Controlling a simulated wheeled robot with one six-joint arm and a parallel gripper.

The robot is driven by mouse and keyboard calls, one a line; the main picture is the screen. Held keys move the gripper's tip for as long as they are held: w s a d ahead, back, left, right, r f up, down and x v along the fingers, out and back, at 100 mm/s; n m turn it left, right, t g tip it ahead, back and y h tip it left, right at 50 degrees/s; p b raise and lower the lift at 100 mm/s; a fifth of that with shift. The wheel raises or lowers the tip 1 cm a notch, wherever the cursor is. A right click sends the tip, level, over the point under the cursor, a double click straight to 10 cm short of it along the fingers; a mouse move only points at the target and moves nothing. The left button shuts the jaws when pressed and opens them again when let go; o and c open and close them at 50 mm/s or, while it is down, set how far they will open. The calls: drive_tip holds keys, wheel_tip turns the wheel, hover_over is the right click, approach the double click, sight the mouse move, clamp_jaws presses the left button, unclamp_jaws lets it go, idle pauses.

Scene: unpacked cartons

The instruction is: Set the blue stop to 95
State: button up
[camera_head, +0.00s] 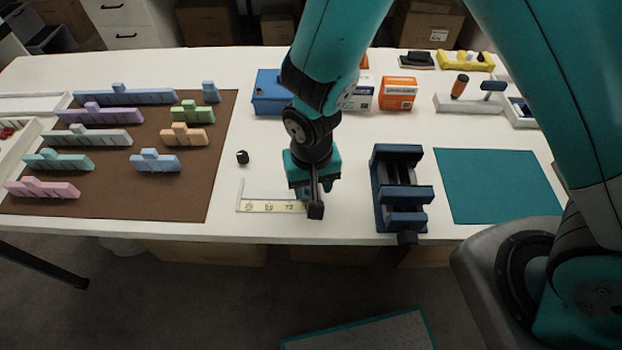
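A pale yellow scale strip (270,206) with printed numbers lies near the table's front edge, along a white L-shaped frame (241,188). My gripper (315,208) points down over the strip's right end. Its dark fingers look close together, but whether they are open or shut on something cannot be told. The arm and gripper cover the right part of the strip. The blue stop cannot be made out clearly and may be hidden behind the gripper. The printed numbers are too small to read surely.
A dark blue vise (402,196) stands close to the right of my gripper. A small black knob (242,157) lies to the left. A brown mat (205,198) holds several coloured stepped blocks. Orange (398,92) and blue boxes (268,100) stand behind. A teal mat (497,185) is bare.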

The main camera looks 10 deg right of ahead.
wheel_tip(320, 180, up, 17)
drive_tip(key=shift+r, duration=0.2)
idle(0.6)
